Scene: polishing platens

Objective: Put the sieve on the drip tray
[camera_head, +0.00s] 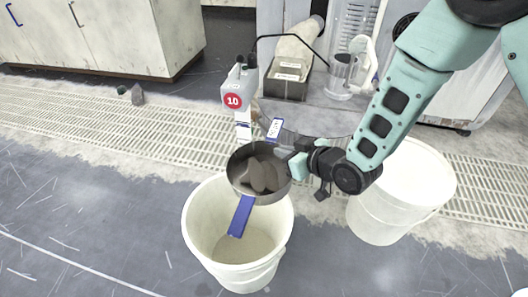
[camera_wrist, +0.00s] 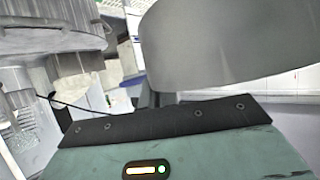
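The sieve (camera_head: 241,185) is a round, shallow grey metal pan with several grey-brown lumps inside. It hangs in the air over the rear part of a white bucket (camera_head: 190,222) in the head view. My gripper (camera_head: 290,166) is at the sieve's right side and appears shut on its edge; the fingertips are hard to make out. In the wrist view the sieve's smooth grey wall (camera_wrist: 225,45) fills the upper right, close to my gripper. I cannot pick out the drip tray for certain; a grey flat surface behind my gripper is mostly hidden.
The bucket under the sieve holds pale sand and a blue strip (camera_head: 240,216). A second white bucket (camera_head: 385,222) stands at right under my arm. Behind are a grey device with a red 10 disc (camera_head: 233,101), a dark box (camera_head: 284,88) and a clear jug (camera_head: 341,75).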

